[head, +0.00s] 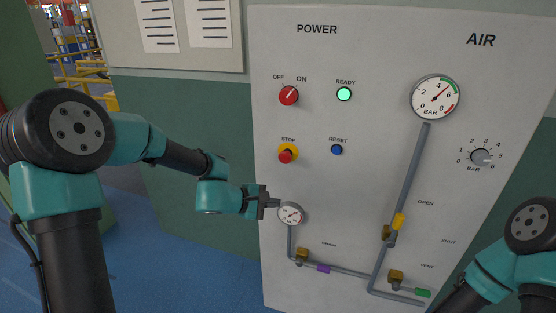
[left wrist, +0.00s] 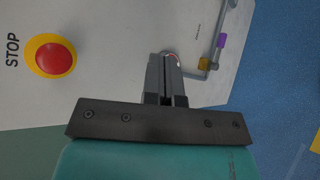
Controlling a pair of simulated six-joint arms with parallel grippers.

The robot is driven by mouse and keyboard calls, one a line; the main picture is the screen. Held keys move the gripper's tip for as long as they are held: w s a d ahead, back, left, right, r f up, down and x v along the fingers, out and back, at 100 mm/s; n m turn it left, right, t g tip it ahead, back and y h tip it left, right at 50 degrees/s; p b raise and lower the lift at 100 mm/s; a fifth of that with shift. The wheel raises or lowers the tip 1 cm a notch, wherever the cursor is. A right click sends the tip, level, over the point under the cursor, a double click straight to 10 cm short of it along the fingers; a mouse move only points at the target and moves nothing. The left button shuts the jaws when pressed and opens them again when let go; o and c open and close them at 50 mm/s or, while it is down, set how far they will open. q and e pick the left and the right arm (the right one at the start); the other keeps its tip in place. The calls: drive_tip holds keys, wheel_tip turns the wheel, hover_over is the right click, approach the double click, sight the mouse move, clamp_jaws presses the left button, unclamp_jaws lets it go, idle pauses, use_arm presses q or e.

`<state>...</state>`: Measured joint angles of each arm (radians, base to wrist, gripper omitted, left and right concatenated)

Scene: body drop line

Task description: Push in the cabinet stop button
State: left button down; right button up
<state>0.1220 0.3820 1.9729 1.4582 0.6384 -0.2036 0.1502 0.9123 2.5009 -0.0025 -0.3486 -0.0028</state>
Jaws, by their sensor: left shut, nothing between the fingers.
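The stop button (head: 286,157) is a red cap on a yellow collar, under the word STOP on the left side of the grey cabinet panel (head: 330,210). It looks sticking out from the panel. In the left wrist view the stop button (left wrist: 51,57) is at the upper left, clear of the fingers. My left gripper (head: 276,201) is shut and empty. In the head view it is below the button, beside the small gauge (head: 291,213). In the left wrist view its fingers (left wrist: 166,78) partly cover that gauge. My right gripper is out of view; only my right arm shows.
A red power switch (head: 289,95) is above the stop button. A green ready light (head: 344,94) and blue reset button (head: 336,150) are to the right. Pipes with a yellow-handled valve (head: 398,221) and a purple handle (head: 323,268) stand out lower on the panel.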

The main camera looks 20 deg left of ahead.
sight(282, 161)
use_arm(q)
wheel_tip(282, 161, up, 7)
drive_tip(key=w+n+t, duration=0.1)
drive_tip(key=t, duration=0.1)
drive_tip(key=shift+w+a+f+h, duration=0.15)
drive_tip(key=shift+w+a+h, duration=0.2)
drive_tip(key=shift+a+h, duration=0.1)
drive_tip(key=shift+w, duration=0.1)
drive_tip(key=w, duration=0.8)
drive_tip(key=shift+w+d, duration=0.15)
drive_tip(key=shift+w, duration=0.15)
drive_tip(key=shift+w, duration=0.1)
idle(1.6)
drive_tip(key=shift+w, duration=0.3)
drive_tip(key=shift+w, duration=0.7)
idle(1.0)
drive_tip(key=shift+s, duration=0.15)
drive_tip(key=shift+s, duration=0.95)
